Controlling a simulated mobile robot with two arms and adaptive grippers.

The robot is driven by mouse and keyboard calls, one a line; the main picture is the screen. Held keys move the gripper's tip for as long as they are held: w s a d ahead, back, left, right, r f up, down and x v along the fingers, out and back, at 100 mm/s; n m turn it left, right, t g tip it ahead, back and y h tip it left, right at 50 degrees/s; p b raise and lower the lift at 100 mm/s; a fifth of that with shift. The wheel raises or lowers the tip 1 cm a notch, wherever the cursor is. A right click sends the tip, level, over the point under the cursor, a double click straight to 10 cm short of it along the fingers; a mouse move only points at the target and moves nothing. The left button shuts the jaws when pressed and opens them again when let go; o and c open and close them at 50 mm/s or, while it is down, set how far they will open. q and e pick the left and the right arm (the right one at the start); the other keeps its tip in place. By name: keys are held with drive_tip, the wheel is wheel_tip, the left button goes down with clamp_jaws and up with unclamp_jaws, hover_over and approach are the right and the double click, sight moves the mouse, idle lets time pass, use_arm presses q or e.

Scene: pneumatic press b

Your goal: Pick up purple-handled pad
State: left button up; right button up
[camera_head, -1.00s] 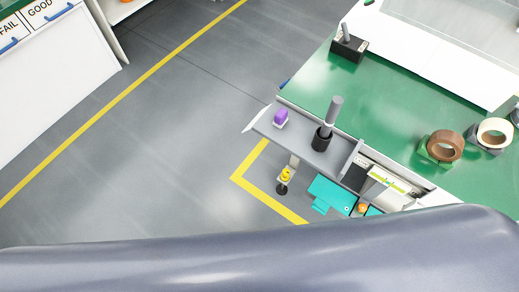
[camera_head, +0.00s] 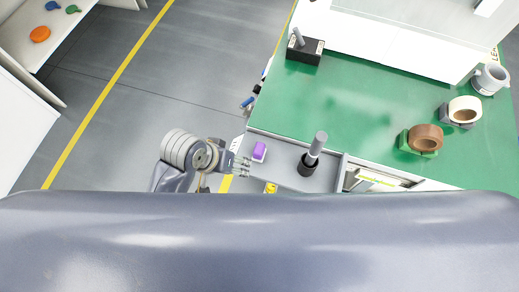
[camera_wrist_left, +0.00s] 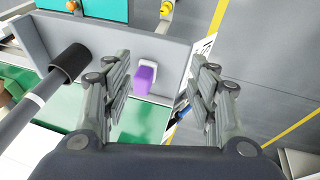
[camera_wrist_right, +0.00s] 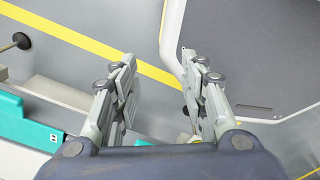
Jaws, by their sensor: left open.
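The purple-handled pad (camera_head: 259,151) rests at the left end of a grey tray (camera_head: 285,178) along the green table's edge. It also shows in the left wrist view (camera_wrist_left: 145,79), with its white base against the tray, between and beyond my left fingers. My left gripper (camera_head: 245,166) is open and empty, just left of the pad in the head view and apart from it. My right gripper is out of the head view. In the right wrist view my right gripper (camera_wrist_right: 163,88) has its fingers spread, with nothing between them.
A dark holder with a grey-handled tool (camera_head: 312,155) stands in the tray right of the pad. A yellow part (camera_head: 270,187) is at the tray's front. Tape rolls (camera_head: 425,138) and a black block (camera_head: 304,50) are on the green table (camera_head: 370,100). The floor to the left is clear.

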use_arm(q)
drive_tip(key=w+d, duration=0.2)
drive_tip(key=d, duration=0.2)
drive_tip(key=m+g+y, duration=0.1)
drive_tip(key=g+y, duration=0.2)
hover_over(259, 148)
drive_tip(key=d, duration=0.1)
drive_tip(key=shift+s+r, duration=0.25)
drive_tip(key=shift+r, duration=0.2)
drive_tip(key=shift+w+a, duration=0.1)
drive_tip(key=shift+w, duration=0.1)
drive_tip(key=shift+w+a+f, duration=0.1)
drive_tip(key=shift+f, duration=0.1)
wheel_tip(259, 148, down, 5)
drive_tip(key=shift+r, duration=0.15)
drive_tip(key=shift+a+f, duration=0.1)
drive_tip(key=shift+f, duration=0.45)
drive_tip(key=f, duration=0.4)
drive_tip(key=shift+a+f, duration=0.2)
drive_tip(key=shift+f, duration=0.05)
use_arm(e)
drive_tip(key=shift+w+a+r, duration=0.15)
drive_tip(key=shift+w+a, duration=0.05)
drive_tip(key=shift+w, duration=0.45)
drive_tip(key=shift+w+a+r, duration=0.15)
drive_tip(key=shift+w+a, duration=0.05)
drive_tip(key=shift+w, duration=0.4)
